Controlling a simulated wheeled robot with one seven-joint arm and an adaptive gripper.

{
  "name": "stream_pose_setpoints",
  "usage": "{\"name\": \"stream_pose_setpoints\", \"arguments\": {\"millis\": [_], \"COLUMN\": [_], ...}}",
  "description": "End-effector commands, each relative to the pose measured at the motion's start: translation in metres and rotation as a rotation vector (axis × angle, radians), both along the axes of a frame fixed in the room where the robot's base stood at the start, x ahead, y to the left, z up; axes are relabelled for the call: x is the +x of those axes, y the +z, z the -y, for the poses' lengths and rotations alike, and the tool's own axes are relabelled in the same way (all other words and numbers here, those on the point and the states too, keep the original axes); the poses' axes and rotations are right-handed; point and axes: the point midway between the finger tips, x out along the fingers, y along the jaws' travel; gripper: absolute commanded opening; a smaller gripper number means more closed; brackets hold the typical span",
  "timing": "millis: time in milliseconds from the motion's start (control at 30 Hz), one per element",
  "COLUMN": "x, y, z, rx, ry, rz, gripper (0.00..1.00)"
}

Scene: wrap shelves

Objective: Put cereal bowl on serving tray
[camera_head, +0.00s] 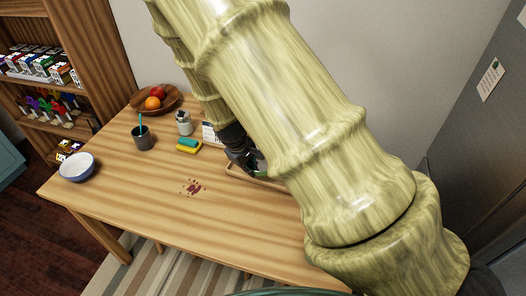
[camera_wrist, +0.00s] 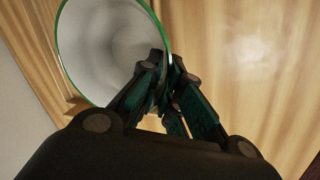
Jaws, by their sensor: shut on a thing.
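A white bowl with a green rim, which I take as the cereal bowl (camera_wrist: 105,45), is in my gripper (camera_wrist: 172,62), with the fingers at the right side of its wall. In the wrist view I look into its empty, tilted inside. In the head view my gripper (camera_head: 249,160) is low over the back right of the table, and only a bit of the bowl shows behind it. The serving tray (camera_head: 236,173) is a light wooden rim under my gripper, mostly hidden by my arm. I cannot tell whether the bowl touches the tray.
On the wooden table (camera_head: 150,205) stand a blue and white bowl (camera_head: 77,168), a dark mug (camera_head: 143,140), a fruit bowl (camera_head: 163,106), a jar (camera_head: 184,123), sponges (camera_head: 188,146) and a small calendar (camera_head: 210,134). Reddish crumbs (camera_head: 193,188) lie mid-table. The front is clear.

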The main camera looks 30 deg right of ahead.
Motion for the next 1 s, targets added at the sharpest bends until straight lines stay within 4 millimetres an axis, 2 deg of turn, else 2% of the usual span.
{"name": "stream_pose_setpoints", "arguments": {"millis": [300, 500, 767, 1000], "x": [0.046, 0.069, 0.077, 0.076], "y": [-0.003, -0.007, -0.012, -0.030], "z": [0.047, 0.070, 0.078, 0.078], "rx": [0.001, 0.000, 0.000, -0.001], "ry": [-0.003, -0.002, 0.000, 0.000], "rz": [0.001, 0.001, -0.001, -0.002], "gripper": [0.00, 0.00, 0.00, 0.00]}}
